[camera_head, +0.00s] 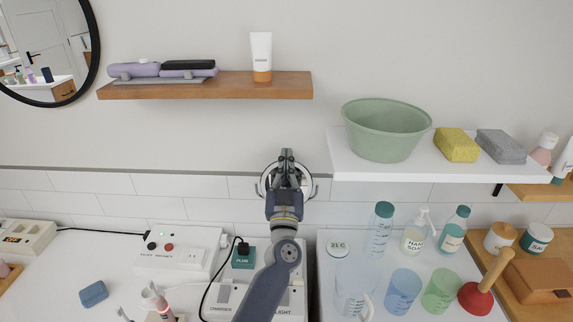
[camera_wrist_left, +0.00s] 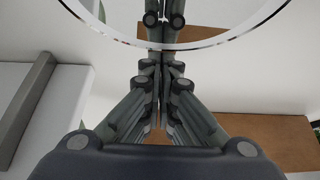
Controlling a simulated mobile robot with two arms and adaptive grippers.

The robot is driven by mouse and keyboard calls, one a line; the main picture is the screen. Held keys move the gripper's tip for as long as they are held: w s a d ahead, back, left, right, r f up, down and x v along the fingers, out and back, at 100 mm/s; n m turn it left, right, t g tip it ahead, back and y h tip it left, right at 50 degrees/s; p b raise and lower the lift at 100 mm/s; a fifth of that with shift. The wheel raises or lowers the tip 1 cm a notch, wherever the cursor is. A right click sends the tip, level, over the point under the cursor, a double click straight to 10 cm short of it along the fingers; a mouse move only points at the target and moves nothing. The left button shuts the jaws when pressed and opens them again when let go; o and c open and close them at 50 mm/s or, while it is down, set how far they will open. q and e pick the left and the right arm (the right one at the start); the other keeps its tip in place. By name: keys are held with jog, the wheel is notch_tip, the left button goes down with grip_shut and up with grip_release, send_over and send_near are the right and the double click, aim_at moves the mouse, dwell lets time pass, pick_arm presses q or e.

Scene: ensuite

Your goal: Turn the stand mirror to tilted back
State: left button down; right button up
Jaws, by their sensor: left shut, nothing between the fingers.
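The stand mirror (camera_head: 306,181) is a small round mirror with a pale rim and a yoke with side arms, on the counter at the wall in the head view. My left gripper (camera_head: 287,155) is in front of it and covers its middle, so its tilt is hard to read. The gripper is shut and empty, fingers pointing at the mirror. In the left wrist view the mirror's rim (camera_wrist_left: 215,42) arcs across the top, close to the shut fingers. I cannot tell whether they touch it. My right gripper is not in view.
A wooden shelf (camera_head: 205,90) hangs above on the left, and a white shelf (camera_head: 440,167) with a green basin (camera_head: 386,130) on the right. A charger box (camera_head: 262,298) and a teal plug box (camera_head: 243,256) sit below. Bottles and cups stand to the right.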

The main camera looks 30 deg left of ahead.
pick_arm(q)
jog(key=shift+d+r, duration=0.1)
jog(key=shift+w+a+r+p, duration=0.1)
jog(key=shift+w+a+p, duration=0.1)
jog(key=shift+w+p, duration=0.2)
jog(key=shift+w+a, duration=0.2)
jog(key=shift+w, duration=0.25)
